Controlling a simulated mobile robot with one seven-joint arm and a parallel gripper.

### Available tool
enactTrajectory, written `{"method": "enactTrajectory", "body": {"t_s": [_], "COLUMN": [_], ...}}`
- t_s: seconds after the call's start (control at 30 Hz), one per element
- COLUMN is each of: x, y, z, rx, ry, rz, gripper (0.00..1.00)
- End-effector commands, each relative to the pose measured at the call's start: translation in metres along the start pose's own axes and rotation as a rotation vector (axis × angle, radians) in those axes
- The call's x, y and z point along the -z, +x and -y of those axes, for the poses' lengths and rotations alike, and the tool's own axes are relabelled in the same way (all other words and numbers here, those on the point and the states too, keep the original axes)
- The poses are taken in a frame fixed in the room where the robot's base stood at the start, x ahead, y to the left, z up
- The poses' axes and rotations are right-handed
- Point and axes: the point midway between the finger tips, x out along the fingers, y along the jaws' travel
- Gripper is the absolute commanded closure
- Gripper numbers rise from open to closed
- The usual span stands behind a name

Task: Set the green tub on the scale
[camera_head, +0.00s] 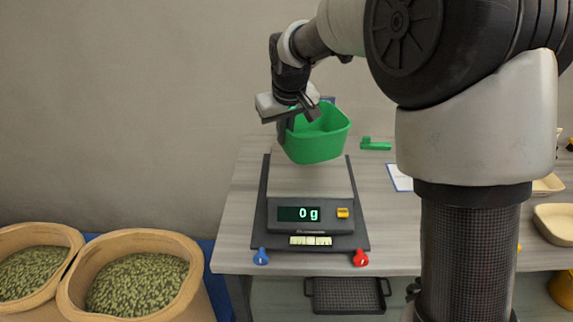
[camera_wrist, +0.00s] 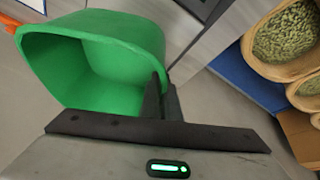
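The green tub (camera_head: 317,143) is held by my gripper (camera_head: 301,107) above the rear part of the scale. It looks empty inside. In the wrist view the green tub (camera_wrist: 95,60) fills the upper left, and the dark fingers of my gripper (camera_wrist: 160,98) are shut on its wall. The scale (camera_head: 310,183) stands on the table with a grey plate, and its display reads 0 g. The tub hides the plate's back edge. A gap between the tub's base and the plate cannot be judged for certain.
Sacks of green pellets (camera_head: 137,275) stand at the lower left. A small green object (camera_head: 376,144) and a white sheet (camera_head: 399,177) lie right of the scale. Blue (camera_head: 261,257) and red (camera_head: 360,258) knobs sit at its front. A tan tray (camera_head: 555,222) stands far right.

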Motion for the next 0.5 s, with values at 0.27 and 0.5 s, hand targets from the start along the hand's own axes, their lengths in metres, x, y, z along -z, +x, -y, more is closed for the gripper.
{"method": "enactTrajectory", "body": {"t_s": [0.27, 0.5], "x": [-0.016, -0.03], "y": [0.036, 0.071], "z": [0.004, 0.008], "rx": [0.001, 0.001], "ry": [0.0, -0.001], "rz": [0.002, 0.003], "gripper": [1.0, 1.0]}}
